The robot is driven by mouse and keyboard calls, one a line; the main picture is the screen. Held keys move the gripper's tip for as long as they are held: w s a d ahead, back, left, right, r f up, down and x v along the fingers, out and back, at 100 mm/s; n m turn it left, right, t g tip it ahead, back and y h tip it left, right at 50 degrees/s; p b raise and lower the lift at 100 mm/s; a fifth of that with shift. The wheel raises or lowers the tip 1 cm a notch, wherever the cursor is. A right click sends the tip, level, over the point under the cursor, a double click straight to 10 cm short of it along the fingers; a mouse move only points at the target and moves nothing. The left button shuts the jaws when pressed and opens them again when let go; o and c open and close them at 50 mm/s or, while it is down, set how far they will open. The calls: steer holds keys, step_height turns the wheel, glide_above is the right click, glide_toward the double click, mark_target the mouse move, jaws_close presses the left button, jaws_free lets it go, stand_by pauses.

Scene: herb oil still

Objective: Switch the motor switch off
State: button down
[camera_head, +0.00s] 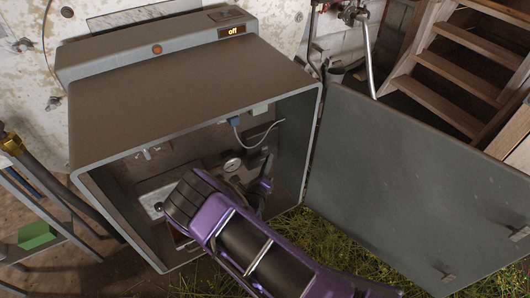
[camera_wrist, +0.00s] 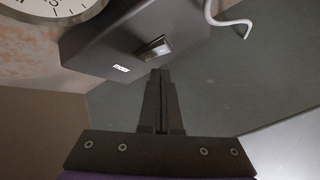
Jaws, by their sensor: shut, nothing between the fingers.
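The motor switch (camera_wrist: 153,47) is a small rocker or lever, pale on its face, set in a dark grey box (camera_wrist: 105,45) with a white label that seems to read "motor". In the wrist view my gripper (camera_wrist: 160,74) is shut and empty, its fingertips just below the switch in the picture. I cannot tell whether they touch it. In the head view my arm reaches into the open grey cabinet (camera_head: 175,95) and hides most of the switch box. Which way the switch is set is not clear.
A small display on the cabinet top (camera_head: 233,31) reads "off". A round gauge (camera_head: 232,165) sits close to my gripper, and it also shows in the wrist view (camera_wrist: 50,8). The cabinet door (camera_head: 410,180) stands open at right. Wooden steps (camera_head: 455,75) are behind it.

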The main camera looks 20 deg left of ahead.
steer(key=shift+s+d+r+p, duration=0.15)
steer(key=shift+s+d+p, duration=0.65)
steer(key=shift+d, duration=0.15)
steer(key=shift+s+d+r+p, duration=0.15)
steer(key=shift+s+d+p, duration=0.6)
steer(key=shift+d, duration=0.2)
